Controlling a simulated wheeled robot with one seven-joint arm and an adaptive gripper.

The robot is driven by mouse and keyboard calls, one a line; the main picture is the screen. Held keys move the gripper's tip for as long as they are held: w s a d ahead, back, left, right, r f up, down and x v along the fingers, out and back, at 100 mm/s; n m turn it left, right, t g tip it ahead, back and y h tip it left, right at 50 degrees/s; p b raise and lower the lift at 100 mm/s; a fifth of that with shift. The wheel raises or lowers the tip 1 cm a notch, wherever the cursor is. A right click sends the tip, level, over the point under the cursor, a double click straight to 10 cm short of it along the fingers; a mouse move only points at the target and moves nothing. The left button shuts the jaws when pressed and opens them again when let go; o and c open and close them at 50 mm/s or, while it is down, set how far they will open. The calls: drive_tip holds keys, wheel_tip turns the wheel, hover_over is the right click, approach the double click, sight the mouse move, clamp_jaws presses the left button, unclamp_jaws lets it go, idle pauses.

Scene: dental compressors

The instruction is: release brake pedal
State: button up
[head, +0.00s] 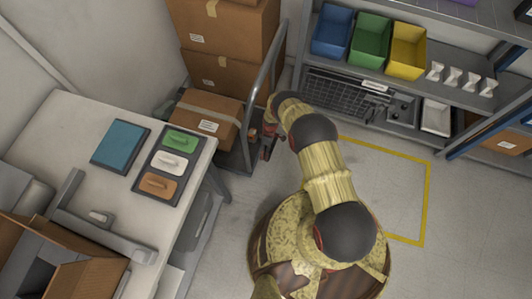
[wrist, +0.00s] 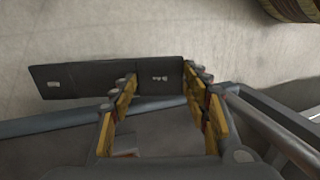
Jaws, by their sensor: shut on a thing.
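In the wrist view, my gripper (wrist: 158,80) has its two yellow-padded fingers on either side of a dark flat pedal plate (wrist: 160,88) with a small pale mark. The plate fills the gap between the fingertips, and my gripper is shut on it. A second dark plate (wrist: 75,80), also with a pale mark, adjoins it on the left. In the head view, my gripper (head: 267,142) is low beside the cart (head: 240,155), at the foot of its grey handle. The pedal cannot be made out there.
The cart carries stacked cardboard boxes (head: 205,112). A grey table (head: 75,135) with trays stands at the left. Shelving (head: 400,85) with blue, green and yellow bins stands at the back right. Floor inside the yellow outline (head: 426,200) is clear apart from my arm.

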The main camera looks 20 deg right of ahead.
drive_tip(key=o, duration=1.7)
drive_tip(key=shift+r, duration=0.1)
drive_tip(key=v, duration=1.2)
